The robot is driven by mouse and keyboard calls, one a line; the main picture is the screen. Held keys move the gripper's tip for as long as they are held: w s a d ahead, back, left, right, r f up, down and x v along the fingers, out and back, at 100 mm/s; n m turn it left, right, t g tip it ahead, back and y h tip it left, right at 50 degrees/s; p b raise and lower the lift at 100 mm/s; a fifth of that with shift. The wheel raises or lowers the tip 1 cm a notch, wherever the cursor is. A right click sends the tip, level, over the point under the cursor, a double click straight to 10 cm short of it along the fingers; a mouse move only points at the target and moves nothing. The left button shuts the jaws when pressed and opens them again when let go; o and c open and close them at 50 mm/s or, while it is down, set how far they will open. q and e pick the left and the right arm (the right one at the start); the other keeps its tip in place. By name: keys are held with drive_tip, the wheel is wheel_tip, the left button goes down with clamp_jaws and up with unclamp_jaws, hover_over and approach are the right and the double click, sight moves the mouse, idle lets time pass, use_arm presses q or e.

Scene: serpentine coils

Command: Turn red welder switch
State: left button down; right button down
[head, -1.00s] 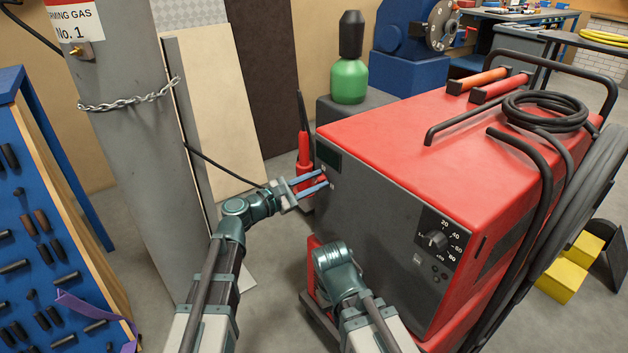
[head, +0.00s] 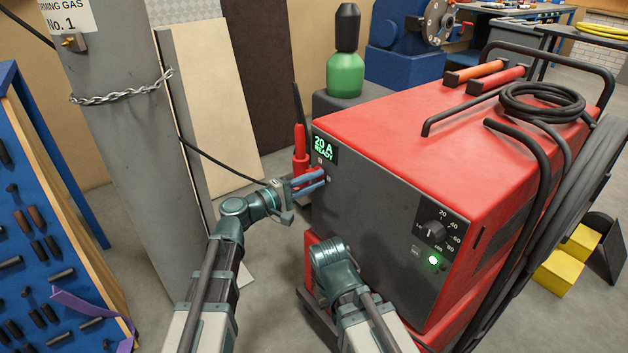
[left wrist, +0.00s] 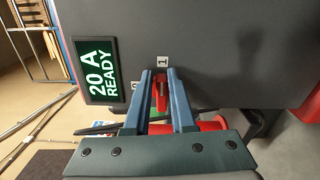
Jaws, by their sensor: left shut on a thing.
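The red welder (head: 420,130) has a dark front panel with a lit green display (head: 323,147) that reads "20 A READY". In the left wrist view the display (left wrist: 97,72) appears turned sideways. My left gripper (head: 324,178) is shut on the switch at the panel's left side; the fingers hide most of the switch in the head view. My right gripper is not visible; only part of that arm shows.
A grey cylinder (head: 120,170) with a chain stands at left, beside a blue tool rack (head: 60,210). A green bottle (head: 345,75) stands behind the welder.

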use_arm(q)
drive_tip(key=shift+w+a+f+m, duration=0.15)
drive_tip(key=shift+w+m, duration=0.2)
drive_tip(key=shift+m, duration=0.25)
drive_tip(key=shift+w, duration=0.1)
drive_tip(key=c, duration=1)
unclamp_jaws()
drive_tip(key=shift+o, duration=0.8)
drive_tip(key=shift+a, duration=0.1)
drive_tip(key=v, duration=1.3)
drive_tip(key=shift+s+a, duration=0.25)
drive_tip(key=shift+s, duration=0.1)
